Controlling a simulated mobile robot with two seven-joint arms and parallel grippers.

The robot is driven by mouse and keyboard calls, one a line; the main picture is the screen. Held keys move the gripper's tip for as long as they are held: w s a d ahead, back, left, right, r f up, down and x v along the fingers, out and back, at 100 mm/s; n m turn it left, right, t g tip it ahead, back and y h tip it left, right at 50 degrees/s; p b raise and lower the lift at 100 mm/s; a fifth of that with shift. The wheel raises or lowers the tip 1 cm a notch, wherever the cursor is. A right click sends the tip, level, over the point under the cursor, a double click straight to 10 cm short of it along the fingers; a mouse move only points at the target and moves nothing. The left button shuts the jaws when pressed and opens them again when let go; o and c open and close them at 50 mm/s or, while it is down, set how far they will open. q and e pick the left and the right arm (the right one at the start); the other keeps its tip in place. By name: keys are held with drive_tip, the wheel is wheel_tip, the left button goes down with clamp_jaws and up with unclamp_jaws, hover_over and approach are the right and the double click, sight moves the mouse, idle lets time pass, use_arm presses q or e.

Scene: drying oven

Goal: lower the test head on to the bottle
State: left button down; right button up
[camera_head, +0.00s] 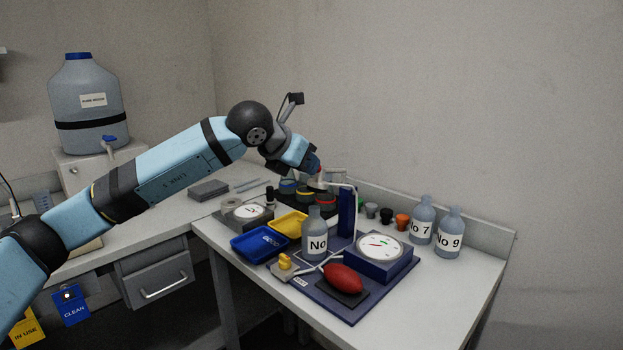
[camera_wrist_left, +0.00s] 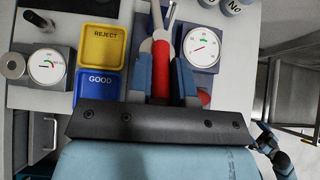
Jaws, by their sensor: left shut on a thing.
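In the head view my left gripper (camera_head: 316,169) is above the bench, close to the top of the test stand's dark blue post (camera_head: 347,212). In the left wrist view my left gripper (camera_wrist_left: 164,75) is shut on a red grip (camera_wrist_left: 162,57) with a grey metal end. A pale arm (camera_head: 338,185) reaches from the post toward the gripper. The grey bottle (camera_head: 316,242), marked "No", stands upright on the stand's blue base (camera_head: 340,312), below the gripper. The test head's contact with the bottle cannot be made out.
A round dial (camera_head: 381,246) and a red bulb (camera_head: 343,279) are beside the bottle. Yellow (camera_head: 289,224) and blue (camera_head: 259,244) trays lie to its left. Bottles No 7 (camera_head: 422,221) and No 9 (camera_head: 449,234) stand right. Bare bench (camera_head: 455,272) lies at the right front.

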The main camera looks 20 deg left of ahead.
sight(314, 185)
use_arm(q)
drive_tip(key=f+b, duration=0.1)
drive_tip(key=s+f+t+b, duration=0.1)
drive_tip(key=b, duration=0.1)
drive_tip(key=f+b, duration=0.1)
drive_tip(key=shift+s+a+t+h+b, duration=0.15)
drive_tip(key=shift+a+t+h+b, duration=0.15)
drive_tip(key=shift+b, duration=0.1)
use_arm(e)
drive_tip(key=w+a+r+t+y, duration=0.1)
drive_tip(key=a+r+t+y, duration=0.35)
drive_tip(key=r, duration=0.55)
use_arm(q)
drive_tip(key=shift+s+f+b, duration=0.1)
drive_tip(key=shift+f+b, duration=0.15)
drive_tip(key=shift+b, duration=0.25)
drive_tip(key=f+t+b, duration=0.1)
drive_tip(key=b, duration=0.2)
drive_tip(key=s+f+t+h+b, duration=0.1)
drive_tip(key=b, duration=0.1)
drive_tip(key=shift+a+b, duration=0.15)
drive_tip(key=shift+b, duration=0.25)
use_arm(e)
wheel_tip(314, 185, down, 9)
drive_tip(key=n+g, duration=0.1)
drive_tip(key=g, duration=0.2)
drive_tip(key=shift+w+a+f, duration=0.15)
drive_tip(key=shift+w+a, duration=0.1)
drive_tip(key=shift+w, duration=0.15)
